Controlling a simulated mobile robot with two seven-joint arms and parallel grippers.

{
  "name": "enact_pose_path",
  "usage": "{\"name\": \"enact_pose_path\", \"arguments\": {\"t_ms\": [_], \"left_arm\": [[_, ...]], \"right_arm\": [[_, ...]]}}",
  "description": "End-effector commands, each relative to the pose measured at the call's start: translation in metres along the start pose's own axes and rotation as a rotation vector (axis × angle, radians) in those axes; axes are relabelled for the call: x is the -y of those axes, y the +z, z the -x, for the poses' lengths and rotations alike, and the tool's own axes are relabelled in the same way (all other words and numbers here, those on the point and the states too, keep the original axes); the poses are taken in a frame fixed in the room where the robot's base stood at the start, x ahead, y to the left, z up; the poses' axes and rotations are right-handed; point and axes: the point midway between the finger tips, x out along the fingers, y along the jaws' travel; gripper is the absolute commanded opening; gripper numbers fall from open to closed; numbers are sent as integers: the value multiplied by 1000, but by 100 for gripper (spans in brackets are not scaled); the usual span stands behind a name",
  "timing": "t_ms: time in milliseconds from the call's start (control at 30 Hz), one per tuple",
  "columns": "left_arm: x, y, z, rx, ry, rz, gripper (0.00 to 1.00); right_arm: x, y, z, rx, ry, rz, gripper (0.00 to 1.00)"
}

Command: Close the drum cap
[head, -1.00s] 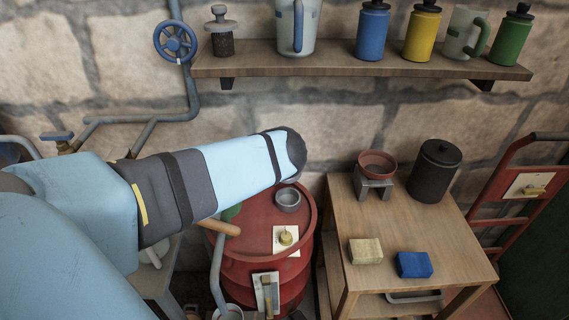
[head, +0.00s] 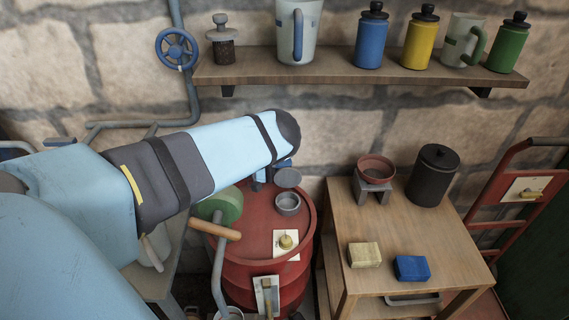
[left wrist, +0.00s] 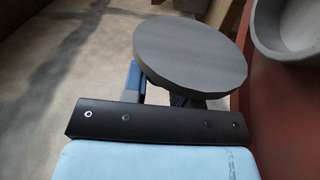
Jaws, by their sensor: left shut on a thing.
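The drum cap (head: 287,178) is a flat grey disc held over the back of the red drum (head: 262,225). My left gripper (head: 268,176) is shut on it; its blue fingers show partly behind the arm. In the left wrist view the cap (left wrist: 192,52) hides most of the fingers (left wrist: 160,97). The drum's grey round opening (head: 288,203) stands on the drum top, just in front of the cap. Its rim also shows at the upper right of the left wrist view (left wrist: 262,35). The cap appears apart from the opening. My right gripper is not in view.
A green round object (head: 228,203) and a wooden handle (head: 215,230) are left of the opening. A wooden table (head: 425,235) with a black canister (head: 433,176), a red bowl (head: 376,165) and two blocks stands right. A wall shelf (head: 360,75) is above.

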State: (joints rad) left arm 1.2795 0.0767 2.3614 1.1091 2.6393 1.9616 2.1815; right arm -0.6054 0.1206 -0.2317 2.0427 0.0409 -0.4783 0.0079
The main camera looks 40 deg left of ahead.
Motion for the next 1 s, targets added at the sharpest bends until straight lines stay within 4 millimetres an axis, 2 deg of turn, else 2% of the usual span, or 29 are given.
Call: {"name": "enact_pose_path", "arguments": {"t_ms": [100,500,1000], "left_arm": [[-6,5,0,-2,1,-88,0],[-9,24,0,-1,0,-340,0],[-8,30,0,0,0,-419,0]], "right_arm": [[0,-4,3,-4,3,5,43],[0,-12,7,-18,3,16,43],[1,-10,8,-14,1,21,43]]}}
